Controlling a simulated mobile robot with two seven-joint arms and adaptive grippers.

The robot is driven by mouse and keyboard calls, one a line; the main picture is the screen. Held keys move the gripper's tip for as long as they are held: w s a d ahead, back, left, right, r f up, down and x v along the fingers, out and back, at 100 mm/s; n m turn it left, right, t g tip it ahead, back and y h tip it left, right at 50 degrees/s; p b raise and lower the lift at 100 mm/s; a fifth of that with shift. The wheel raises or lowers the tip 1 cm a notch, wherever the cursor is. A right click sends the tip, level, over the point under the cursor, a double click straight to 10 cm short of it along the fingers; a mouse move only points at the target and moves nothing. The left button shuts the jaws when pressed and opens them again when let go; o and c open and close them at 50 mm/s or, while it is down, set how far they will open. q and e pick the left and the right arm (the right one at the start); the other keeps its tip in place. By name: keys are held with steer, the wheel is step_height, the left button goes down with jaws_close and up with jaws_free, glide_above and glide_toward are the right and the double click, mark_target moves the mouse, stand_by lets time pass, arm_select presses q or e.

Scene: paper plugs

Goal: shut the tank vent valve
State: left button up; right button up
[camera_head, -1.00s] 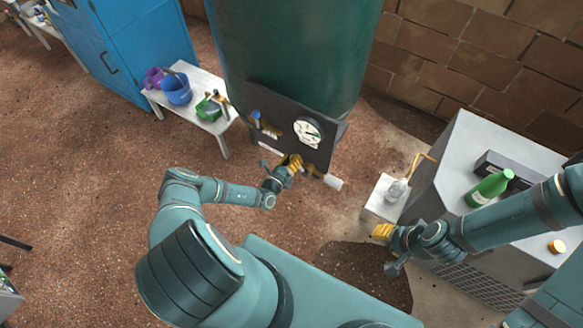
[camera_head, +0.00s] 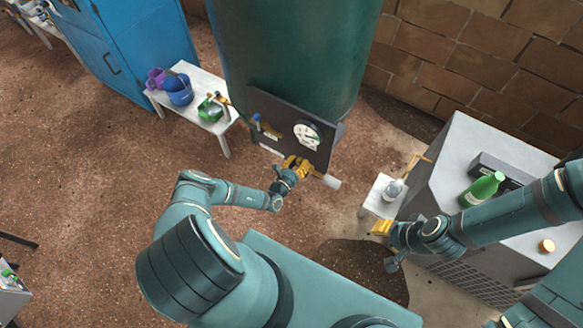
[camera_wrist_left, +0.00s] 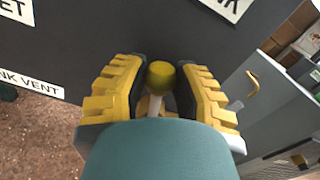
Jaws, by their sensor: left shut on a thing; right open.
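The green tank (camera_head: 290,50) carries a dark panel (camera_head: 285,108) with a white dial gauge (camera_head: 308,134) and a blue-handled valve (camera_head: 256,119). My left gripper (camera_head: 299,166) is at the panel's lower edge. In the left wrist view its yellow fingers are shut on a lever with a yellow ball knob (camera_wrist_left: 161,75), one finger on each side. A label ending in "NK VENT" (camera_wrist_left: 30,84) is left of the lever. The lever's base is largely hidden by the gripper. My right gripper (camera_head: 381,228) is open and empty, away from the panel.
A white cylindrical piece (camera_head: 332,182) juts out right of my left gripper. A small white stand (camera_head: 378,205) and a grey cabinet (camera_head: 440,165) with a green bottle (camera_head: 482,189) are at right. A white bench (camera_head: 207,127) with buckets is at left.

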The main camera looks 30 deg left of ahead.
arm_select(q)
steer(key=shift+d+m, duration=0.4)
steer(key=shift+s+d+r+m+p, duration=0.15)
steer(key=shift+d+r+m+p, duration=0.05)
steer(key=shift+d+m+p, duration=0.5)
steer(key=shift+d+f+m, duration=0.1)
steer(key=shift+d+m, duration=0.1)
steer(key=shift+m, duration=0.3)
steer(key=o, duration=0.9)
steer(key=shift+o, duration=0.2)
steer(key=shift+a, duration=0.1)
